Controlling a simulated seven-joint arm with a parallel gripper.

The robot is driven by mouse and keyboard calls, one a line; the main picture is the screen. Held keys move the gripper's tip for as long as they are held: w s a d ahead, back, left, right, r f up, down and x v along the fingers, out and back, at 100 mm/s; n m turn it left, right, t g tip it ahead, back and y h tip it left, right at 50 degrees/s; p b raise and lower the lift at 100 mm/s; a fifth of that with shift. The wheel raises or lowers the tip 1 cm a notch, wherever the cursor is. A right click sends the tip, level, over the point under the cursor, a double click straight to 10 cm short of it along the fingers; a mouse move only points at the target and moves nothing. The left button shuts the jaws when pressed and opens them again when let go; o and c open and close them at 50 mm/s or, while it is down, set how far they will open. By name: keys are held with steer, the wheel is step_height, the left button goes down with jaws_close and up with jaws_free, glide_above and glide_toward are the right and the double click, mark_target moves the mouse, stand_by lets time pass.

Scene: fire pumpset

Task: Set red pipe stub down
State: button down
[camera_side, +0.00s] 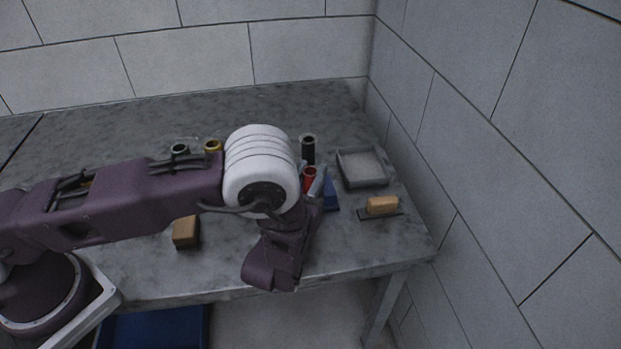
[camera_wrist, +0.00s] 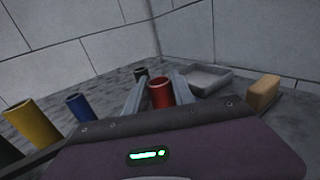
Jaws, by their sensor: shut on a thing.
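The red pipe stub (camera_side: 310,179) is a short open-topped tube, close to upright. It also shows in the wrist view (camera_wrist: 160,93), between the two grey fingers of my gripper (camera_wrist: 158,90). My gripper (camera_side: 313,183) is shut on it. My wrist hides much of the gripper in the side view. The stub's lower end is hidden in both views, so I cannot tell whether it touches the table. A blue surface (camera_side: 331,196) shows just right of and below it in the side view; what it belongs to is unclear.
A black stub (camera_side: 308,150) stands behind the red one. A shallow grey tray (camera_side: 378,182) and a tan block (camera_side: 383,205) are to the right. Yellow (camera_wrist: 34,120) and blue (camera_wrist: 79,107) stubs stand left. A brown block (camera_side: 186,232) lies near the front edge.

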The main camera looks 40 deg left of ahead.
mark_target(311, 170)
step_height(311, 170, up, 9)
steer(key=shift+w+r, duration=0.1)
steer(key=w+d+n+y, duration=0.15)
steer(key=w+d, duration=0.25)
steer(key=w, duration=0.6)
steer(key=shift+g+y, duration=0.35)
steer(key=shift+g, duration=0.05)
steer(key=f, duration=0.6)
steer(key=w+f, duration=0.1)
steer(key=f, duration=0.2)
steer(key=shift+d+f, duration=0.3)
steer(key=shift+d, duration=0.1)
steer(key=shift+f, duration=0.1)
steer(key=shift+f, duration=0.1)
steer(key=c, duration=1.1)
jaws_free()
